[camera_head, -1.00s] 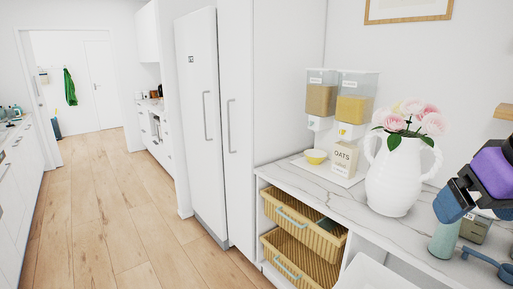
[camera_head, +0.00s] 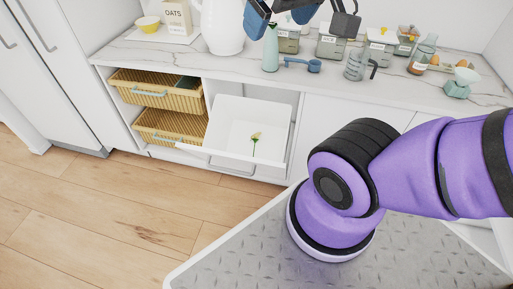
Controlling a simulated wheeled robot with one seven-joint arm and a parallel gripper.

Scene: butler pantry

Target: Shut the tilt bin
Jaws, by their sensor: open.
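The tilt bin (camera_head: 194,156) is a white front panel with a white box behind it, set in the counter's lower front. It is tilted out and open at the top, with a bar handle low on its front. A small green sprig with a pale head (camera_head: 254,143) shows inside it. My gripper (camera_head: 280,12) is at the top edge of the view, partly cut off. Its blue fingers are open above the counter, behind and above the bin, and apart from it. I see nothing held between them.
The marble counter (camera_head: 225,65) bears a teal bottle (camera_head: 270,50), a blue scoop (camera_head: 303,65), a white vase (camera_head: 222,28) and several jars. Wicker baskets (camera_head: 160,92) sit left of the bin. My purple arm covers the right foreground. The wooden floor (camera_head: 95,205) at left is clear.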

